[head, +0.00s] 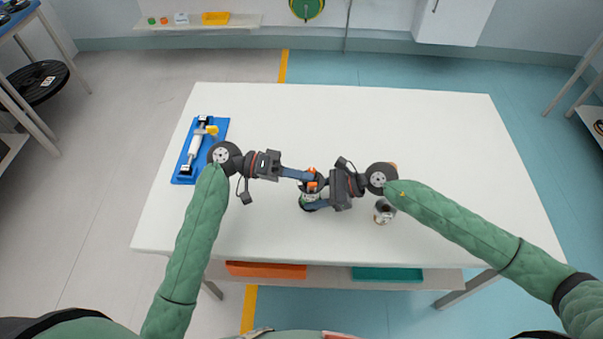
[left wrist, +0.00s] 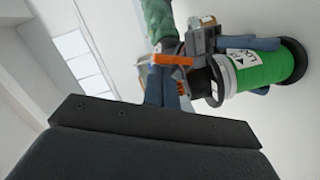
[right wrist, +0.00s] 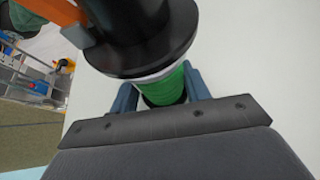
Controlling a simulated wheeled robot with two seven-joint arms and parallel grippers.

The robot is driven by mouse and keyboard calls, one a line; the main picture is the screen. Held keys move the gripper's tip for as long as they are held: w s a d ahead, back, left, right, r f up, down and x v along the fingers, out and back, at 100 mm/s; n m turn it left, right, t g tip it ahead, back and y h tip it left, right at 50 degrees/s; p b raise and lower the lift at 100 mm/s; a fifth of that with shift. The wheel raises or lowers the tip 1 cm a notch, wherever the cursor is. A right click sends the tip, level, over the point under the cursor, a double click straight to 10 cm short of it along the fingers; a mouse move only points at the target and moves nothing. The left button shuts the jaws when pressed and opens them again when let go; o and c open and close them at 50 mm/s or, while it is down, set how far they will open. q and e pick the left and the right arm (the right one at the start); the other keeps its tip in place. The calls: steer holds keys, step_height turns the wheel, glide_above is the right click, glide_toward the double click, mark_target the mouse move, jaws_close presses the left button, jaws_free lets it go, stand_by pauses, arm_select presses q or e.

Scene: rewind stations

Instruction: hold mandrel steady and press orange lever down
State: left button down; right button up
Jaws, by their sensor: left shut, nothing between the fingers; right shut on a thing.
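The mandrel (head: 308,199) has a green body, a white label and black end flanges, and stands near the middle of the white table. It also shows in the left wrist view (left wrist: 270,68) and right wrist view (right wrist: 165,90). Its orange lever (head: 312,185) sticks out at the top and shows in the left wrist view (left wrist: 172,60). My right gripper (head: 317,194) is shut on the mandrel's green body, a finger on each side. My left gripper (head: 308,175) is shut and empty, its tips right by the lever. I cannot tell whether they touch it.
A blue fixture (head: 182,178) with a white roller and yellow handle lies at the table's left. A small metallic cup (head: 384,211) stands right of the mandrel, close to my right forearm. The table's (head: 430,130) back and right are clear.

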arm_select(q)
steer(key=shift+s+m, duration=0.25)
steer(key=shift+m, duration=0.35)
steer(key=shift+s, duration=0.3)
steer(key=s+m+t, duration=0.1)
steer(key=m, duration=0.1)
steer(key=s+f+m+t+y, duration=0.1)
steer(key=m, duration=0.2)
steer(key=s+m, duration=0.1)
steer(key=m, duration=0.2)
steer(key=shift+s+d+f+t, duration=0.25)
steer(key=shift+f+t, duration=0.15)
steer(key=shift+a, duration=0.1)
steer(key=v, duration=1)
steer(key=c, duration=2.1)
jaws_free()
steer(key=shift+w+r, duration=0.1)
